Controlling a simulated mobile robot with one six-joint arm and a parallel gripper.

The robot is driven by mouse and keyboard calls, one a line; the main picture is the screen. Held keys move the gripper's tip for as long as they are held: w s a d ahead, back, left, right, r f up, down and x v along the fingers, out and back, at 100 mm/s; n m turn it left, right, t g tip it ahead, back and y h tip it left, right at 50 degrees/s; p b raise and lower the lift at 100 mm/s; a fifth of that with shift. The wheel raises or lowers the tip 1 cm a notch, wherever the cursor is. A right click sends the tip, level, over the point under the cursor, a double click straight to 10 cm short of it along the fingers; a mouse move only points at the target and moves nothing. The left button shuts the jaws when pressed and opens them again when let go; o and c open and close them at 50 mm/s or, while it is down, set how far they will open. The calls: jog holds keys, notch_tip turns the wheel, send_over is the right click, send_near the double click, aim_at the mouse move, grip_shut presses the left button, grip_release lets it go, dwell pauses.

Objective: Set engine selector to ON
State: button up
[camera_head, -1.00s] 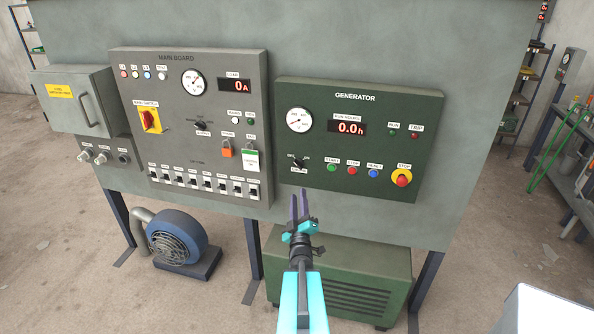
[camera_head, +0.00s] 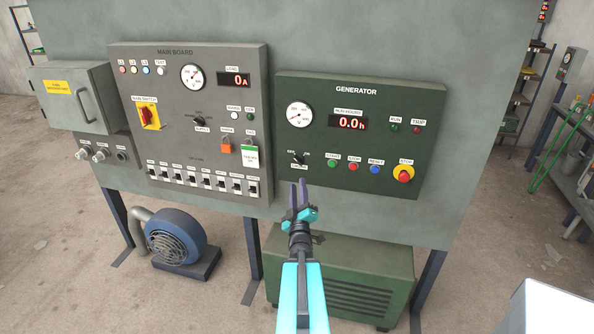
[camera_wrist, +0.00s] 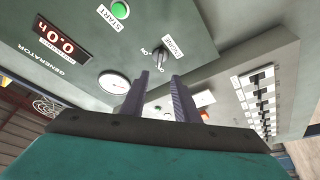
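The engine selector (camera_head: 299,158) is a small black knob at the lower left of the green generator panel (camera_head: 400,110). In the wrist view the engine selector (camera_wrist: 160,55) sits just beyond the fingertips, with an ENGINE label beside it. Its exact setting is too small to read surely. My gripper (camera_head: 298,183) is just below the selector in the head view, its purple fingers pointing up toward the panel. In the wrist view my gripper (camera_wrist: 160,80) has its two fingers apart, with nothing between them, and the knob appears past the gap.
Green START (camera_head: 332,163), red and blue (camera_head: 376,169) buttons and a yellow-ringed STOP button (camera_head: 403,174) lie right of the selector. The main board (camera_head: 222,120) stands to the left, with a row of switches. A green generator housing (camera_head: 345,280) is below.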

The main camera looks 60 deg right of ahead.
aim_at(297, 161)
jog(key=x, duration=0.3)
jog(key=shift+f, duration=0.1)
jog(key=b, duration=0.3)
jog(key=shift+w+d+b, duration=0.25)
jog(key=shift+d+b, duration=0.1)
jog(key=shift+d, duration=0.05)
jog(key=d+b, duration=0.1)
jog(key=b, duration=0.7)
jog(key=shift+w, duration=0.4)
jog(key=b, duration=0.7)
jog(key=shift+s+r+b, duration=0.1)
jog(key=shift+r+b, duration=0.2)
jog(key=shift+b, duration=0.1)
jog(key=shift+p+x, duration=0.6)
jog(key=shift+x, duration=2.3)
jog(key=shift+r, duration=0.1)
